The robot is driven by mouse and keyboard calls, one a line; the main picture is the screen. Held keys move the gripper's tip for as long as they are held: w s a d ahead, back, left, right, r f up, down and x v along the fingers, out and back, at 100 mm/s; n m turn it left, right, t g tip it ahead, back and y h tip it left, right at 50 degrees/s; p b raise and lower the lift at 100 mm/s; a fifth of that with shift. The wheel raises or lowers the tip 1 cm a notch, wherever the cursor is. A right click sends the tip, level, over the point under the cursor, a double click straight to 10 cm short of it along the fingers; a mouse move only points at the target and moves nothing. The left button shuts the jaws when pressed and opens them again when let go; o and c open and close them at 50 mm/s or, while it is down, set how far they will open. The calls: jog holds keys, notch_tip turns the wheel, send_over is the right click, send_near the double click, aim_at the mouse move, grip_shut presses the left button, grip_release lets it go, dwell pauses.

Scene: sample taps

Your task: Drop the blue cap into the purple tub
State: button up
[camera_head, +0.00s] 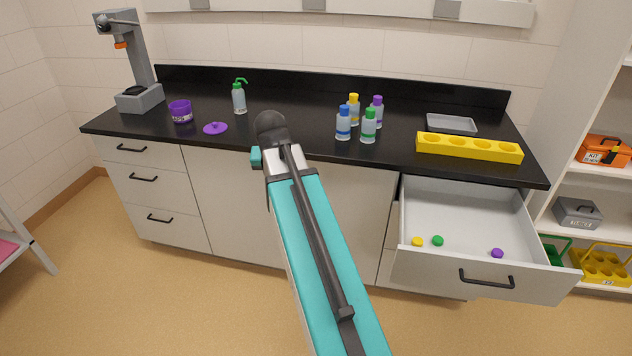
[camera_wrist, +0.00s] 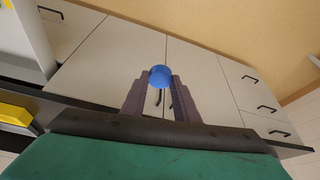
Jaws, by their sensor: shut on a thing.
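The blue cap (camera_wrist: 160,76) is between the fingertips of my gripper (camera_wrist: 160,84) in the wrist view. The gripper is shut on it, with cabinet doors behind. In the head view my arm hides the gripper and the cap. The purple tub (camera_head: 181,116) stands on the left part of the black counter, and its rim faces up. A purple lid (camera_head: 215,128) with a small knob lies on the counter to the right of the tub, apart from it.
A grey stand (camera_head: 140,97) is left of the tub and a green-topped bottle (camera_head: 239,98) right of it. Several capped bottles (camera_head: 343,124) stand mid-counter, near a yellow rack (camera_head: 468,149) and a grey tray (camera_head: 451,125). An open drawer (camera_head: 470,210) holds yellow, green and purple caps.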

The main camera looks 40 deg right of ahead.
jog(key=w+a+r+n+y, duration=0.1)
jog(key=a+n, duration=0.3)
jog(key=a, duration=0.8)
jog(key=w+a+r+n+t+y, duration=0.1)
jog(key=a+r+n, duration=0.3)
jog(key=a, duration=0.9)
jog(key=shift+y, duration=0.4)
jog(key=shift+d, duration=0.1)
